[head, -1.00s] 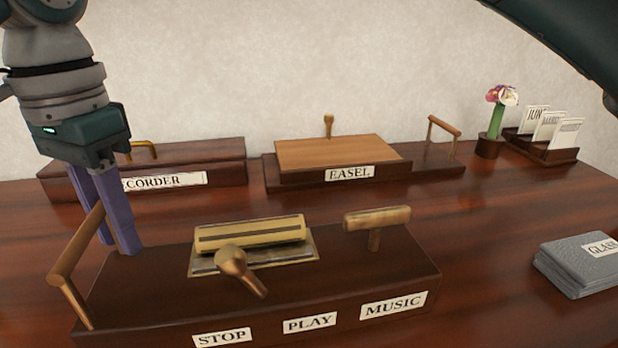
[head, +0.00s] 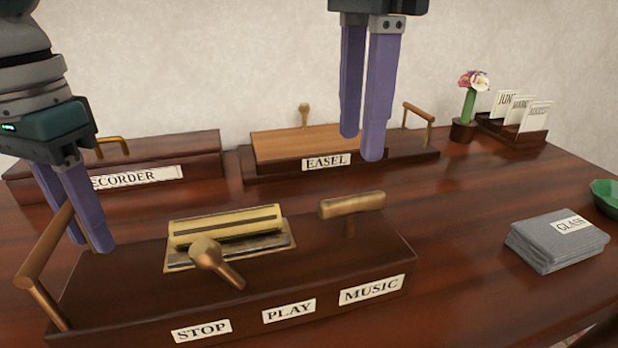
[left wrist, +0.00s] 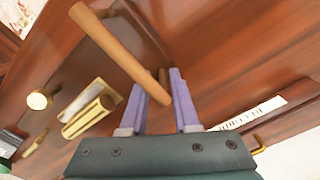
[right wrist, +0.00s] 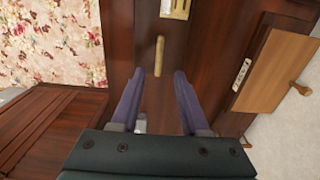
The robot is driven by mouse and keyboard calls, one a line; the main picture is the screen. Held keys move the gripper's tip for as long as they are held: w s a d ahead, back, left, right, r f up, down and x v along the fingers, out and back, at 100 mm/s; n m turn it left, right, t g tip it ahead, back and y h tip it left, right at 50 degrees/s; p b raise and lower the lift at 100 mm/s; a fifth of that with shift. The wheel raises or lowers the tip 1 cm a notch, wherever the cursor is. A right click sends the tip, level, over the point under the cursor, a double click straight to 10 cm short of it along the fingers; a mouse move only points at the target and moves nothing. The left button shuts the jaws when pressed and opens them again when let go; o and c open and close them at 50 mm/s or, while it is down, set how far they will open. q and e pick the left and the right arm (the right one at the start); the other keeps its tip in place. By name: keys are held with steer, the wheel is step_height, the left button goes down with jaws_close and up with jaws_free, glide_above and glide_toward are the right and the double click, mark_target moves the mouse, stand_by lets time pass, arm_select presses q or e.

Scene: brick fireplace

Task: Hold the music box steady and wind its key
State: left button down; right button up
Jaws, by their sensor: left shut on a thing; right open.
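The music box (head: 330,245) is a dark wooden base with STOP, PLAY and MUSIC labels, a brass cylinder (head: 225,226) and a ball-ended lever (head: 206,252). Its key (head: 352,205), a T-shaped wooden piece on a post, stands at the right end. My left gripper (head: 91,245) is shut on the bar handle (head: 45,250) at the left end; the bar also crosses the left wrist view (left wrist: 118,50). My right gripper (head: 361,147) is open and empty, above and apart from the key. In the right wrist view the key (right wrist: 159,55) lies ahead, between the finger lines.
Behind stand the recorder box (head: 200,155) and the easel box (head: 235,180). A flower vase (head: 464,131) and card holder (head: 520,133) are at the back right. A grey cloth stack (head: 545,250) and green bowl (head: 606,195) lie right.

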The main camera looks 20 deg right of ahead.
mark_target(353, 195)
step_height(353, 195, down, 7)
stand_by(0.3)
steer(key=shift+c, duration=0.2)
jaws_close()
stand_by(0.4)
